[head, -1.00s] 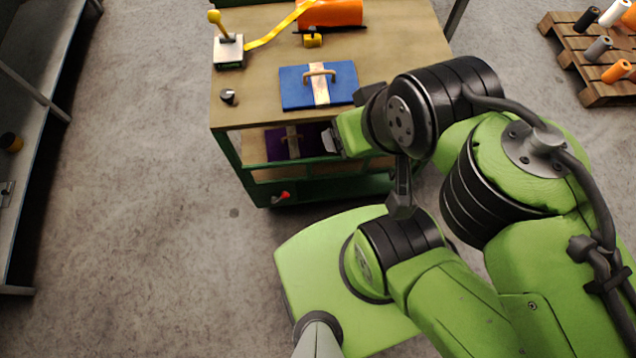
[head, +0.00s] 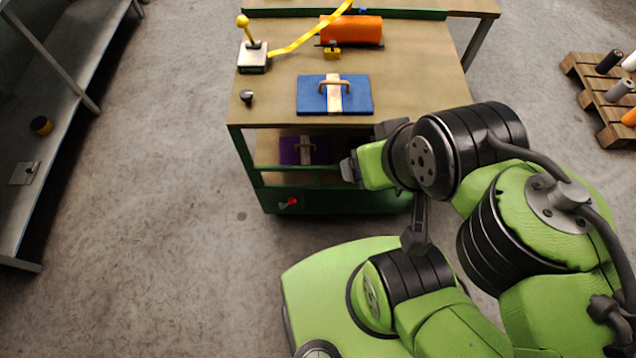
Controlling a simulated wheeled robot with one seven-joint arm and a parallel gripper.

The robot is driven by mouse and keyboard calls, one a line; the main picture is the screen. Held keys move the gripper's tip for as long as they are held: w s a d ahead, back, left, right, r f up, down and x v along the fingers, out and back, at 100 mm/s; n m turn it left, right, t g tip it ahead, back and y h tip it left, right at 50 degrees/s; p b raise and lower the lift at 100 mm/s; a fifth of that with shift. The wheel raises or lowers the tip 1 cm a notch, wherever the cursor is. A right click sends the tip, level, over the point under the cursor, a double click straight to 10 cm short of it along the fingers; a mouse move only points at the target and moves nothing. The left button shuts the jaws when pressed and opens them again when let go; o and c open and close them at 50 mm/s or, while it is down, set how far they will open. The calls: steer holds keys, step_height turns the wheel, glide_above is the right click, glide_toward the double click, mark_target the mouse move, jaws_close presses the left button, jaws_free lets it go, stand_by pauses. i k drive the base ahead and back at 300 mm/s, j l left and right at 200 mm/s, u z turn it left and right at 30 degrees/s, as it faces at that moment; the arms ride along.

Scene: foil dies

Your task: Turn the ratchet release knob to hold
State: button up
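A small dark knob with a pale pointer-like face (head: 247,97) sits on the left front part of the wooden cart top (head: 420,90). Behind it stands a yellow ball-ended lever (head: 249,33) on a grey box (head: 253,59). A small red-handled part (head: 289,203) is low on the cart's green front. No label is readable, so I cannot tell for certain which is the ratchet release knob. My gripper (head: 348,168) is in front of the cart, right of and nearer than the dark knob, touching none of these parts. Its finger gap is too small to judge.
A blue die with a handle (head: 312,94) lies on the cart top; a purple one (head: 291,152) is on the shelf below. An orange roll (head: 362,30) with a yellow strap is behind. A pallet (head: 590,85) stands right, a long shelf (head: 60,125) left. Floor left of the cart is clear.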

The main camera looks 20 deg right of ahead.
mark_target(246, 95)
steer(key=i+j+u, duration=0.1)
steer(key=i+j, duration=0.6)
steer(key=i, duration=0.1)
